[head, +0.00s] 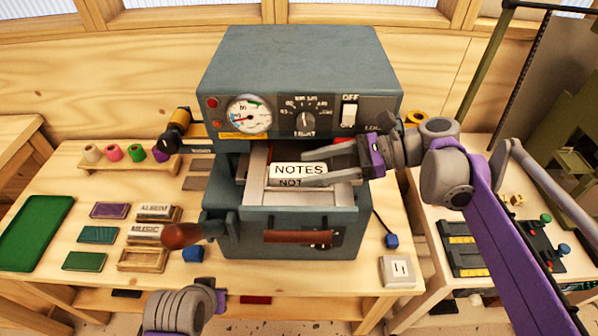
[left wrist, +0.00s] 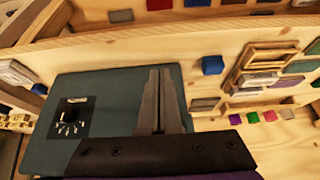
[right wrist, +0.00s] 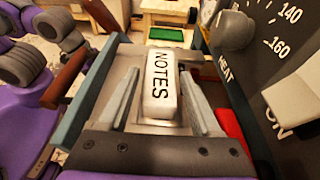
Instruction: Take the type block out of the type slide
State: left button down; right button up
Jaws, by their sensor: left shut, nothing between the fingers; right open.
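The type block (head: 298,169) is white, reads NOTES, and sits in the metal type slide (head: 256,180) at the front opening of the blue-grey machine. My right gripper (head: 308,168) is open over the slide. In the right wrist view, the block (right wrist: 160,75) stands between its two spread fingers, with gaps showing on both sides; I cannot tell whether either finger touches it. My left gripper (left wrist: 160,75) is shut and empty in the left wrist view. In the head view only its wrist shows at the bottom left, away from the slide.
The machine (head: 295,60) has a gauge, a dial and a switch. A dark red lever knob (head: 182,236) sticks out at its left. ALBUM (head: 155,210) and MUSIC (head: 147,233) blocks lie on the table at left, near a green tray (head: 37,232). A white socket box (head: 397,271) stands at the front right.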

jog(key=shift+x, duration=1)
jog(key=shift+c, duration=0.2)
grip_shut()
